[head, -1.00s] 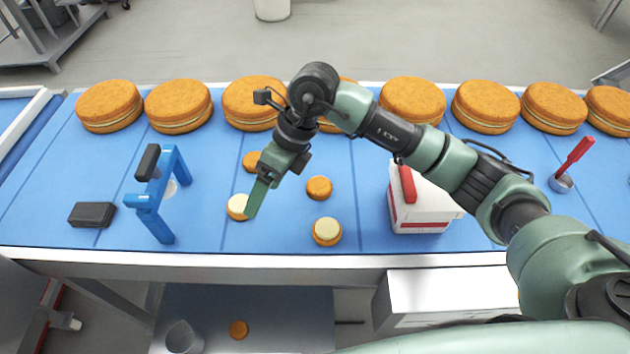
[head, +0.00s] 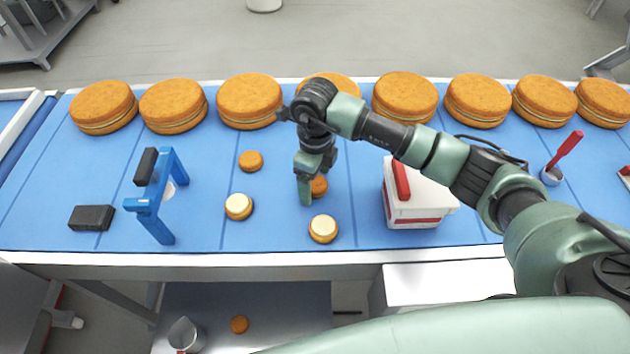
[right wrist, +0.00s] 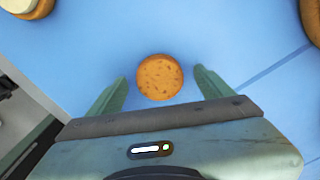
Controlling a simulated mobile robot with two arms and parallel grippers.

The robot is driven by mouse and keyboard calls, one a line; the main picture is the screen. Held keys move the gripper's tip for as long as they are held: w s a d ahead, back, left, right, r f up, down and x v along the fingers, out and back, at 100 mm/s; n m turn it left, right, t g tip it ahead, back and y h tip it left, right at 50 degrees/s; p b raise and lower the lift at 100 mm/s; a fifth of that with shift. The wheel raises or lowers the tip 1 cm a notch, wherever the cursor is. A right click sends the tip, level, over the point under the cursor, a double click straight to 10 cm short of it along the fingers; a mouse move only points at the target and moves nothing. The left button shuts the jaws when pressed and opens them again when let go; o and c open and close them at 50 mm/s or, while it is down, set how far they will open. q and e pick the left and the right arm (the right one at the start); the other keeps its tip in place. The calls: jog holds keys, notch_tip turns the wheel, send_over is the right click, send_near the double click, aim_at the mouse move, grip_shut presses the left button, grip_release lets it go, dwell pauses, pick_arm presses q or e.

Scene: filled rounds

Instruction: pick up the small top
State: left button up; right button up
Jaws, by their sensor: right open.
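A small plain orange-brown top (head: 319,186) lies flat on the blue belt, partly hidden behind my right gripper (head: 305,192) in the head view. In the right wrist view the small top (right wrist: 160,77) shows whole, between the two green fingers of the right gripper (right wrist: 160,80), with a gap on each side. The fingers are open and hold nothing. Another small top (head: 250,160) lies farther back to the left. Two small rounds with cream-coloured upper faces, one left (head: 239,207) and one nearer the front (head: 323,228), sit close by. My left gripper is not in view.
Several large filled rounds (head: 250,101) line the belt's back. A blue stand (head: 165,195) and a dark block (head: 91,217) are at left. A white-and-red box (head: 413,205) stands to the right. Another small round (head: 239,324) lies below the belt, near a grey jug (head: 186,335).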

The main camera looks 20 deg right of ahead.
jog(key=c, duration=1)
jog(key=shift+o, duration=0.2)
